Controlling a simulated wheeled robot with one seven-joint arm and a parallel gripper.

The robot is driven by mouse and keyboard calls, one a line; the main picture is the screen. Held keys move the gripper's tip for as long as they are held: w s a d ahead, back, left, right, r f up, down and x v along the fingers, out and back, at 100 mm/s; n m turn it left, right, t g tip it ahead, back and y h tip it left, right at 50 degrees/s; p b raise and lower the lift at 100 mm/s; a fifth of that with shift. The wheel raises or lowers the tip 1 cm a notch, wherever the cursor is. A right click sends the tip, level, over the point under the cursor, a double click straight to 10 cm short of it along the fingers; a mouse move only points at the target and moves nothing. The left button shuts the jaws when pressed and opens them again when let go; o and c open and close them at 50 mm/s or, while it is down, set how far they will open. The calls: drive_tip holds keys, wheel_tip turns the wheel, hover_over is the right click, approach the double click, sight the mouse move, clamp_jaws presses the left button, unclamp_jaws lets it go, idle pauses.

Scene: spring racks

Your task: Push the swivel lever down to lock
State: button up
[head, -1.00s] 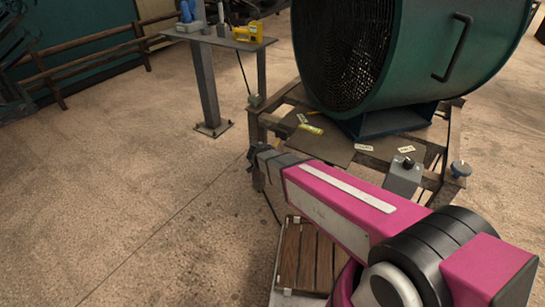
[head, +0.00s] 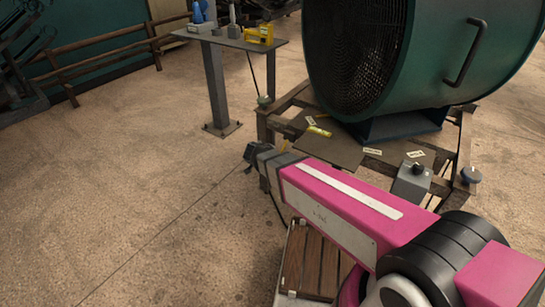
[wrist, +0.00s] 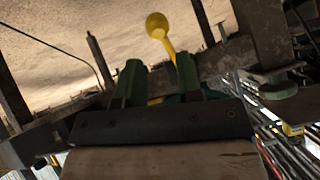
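The swivel lever (wrist: 157,26) shows in the wrist view as a yellow rod with a round yellow ball at its end. The ball is beyond my fingertips, near the top of the picture. The rod runs down from it towards the gap between my fingers, and its lower part is partly hidden. My gripper (wrist: 159,63) has two green fingers standing apart, with no object seen clamped between them. I cannot tell whether a finger touches the rod. In the head view my pink arm reaches to the frame's near left corner, and the lever is not clearly visible there.
A large green drum fan (head: 390,60) stands on a worn wooden and metal frame (head: 466,150). Paper tags and a yellow level (head: 318,131) lie on its deck. A small table (head: 236,40) with a yellow tool stands behind. The floor at left is clear.

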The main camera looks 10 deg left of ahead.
drive_tip(key=shift+w+r, duration=0.1)
drive_tip(key=shift+w, duration=0.05)
drive_tip(key=c, duration=0.5)
drive_tip(key=shift+w+a+r+n+g+h, duration=0.2)
drive_tip(key=shift+w+n+g+h, duration=0.25)
drive_tip(key=shift+n, duration=0.55)
drive_tip(key=n+g, duration=0.8)
drive_tip(key=n, duration=1)
approach(282, 151)
drive_tip(key=s+a+r, duration=0.2)
drive_tip(key=a+r, duration=0.2)
drive_tip(key=x, duration=1.3)
drive_tip(key=shift+s+d+f, duration=0.15)
drive_tip(key=shift+s+f, duration=0.05)
drive_tip(key=shift+s, duration=0.05)
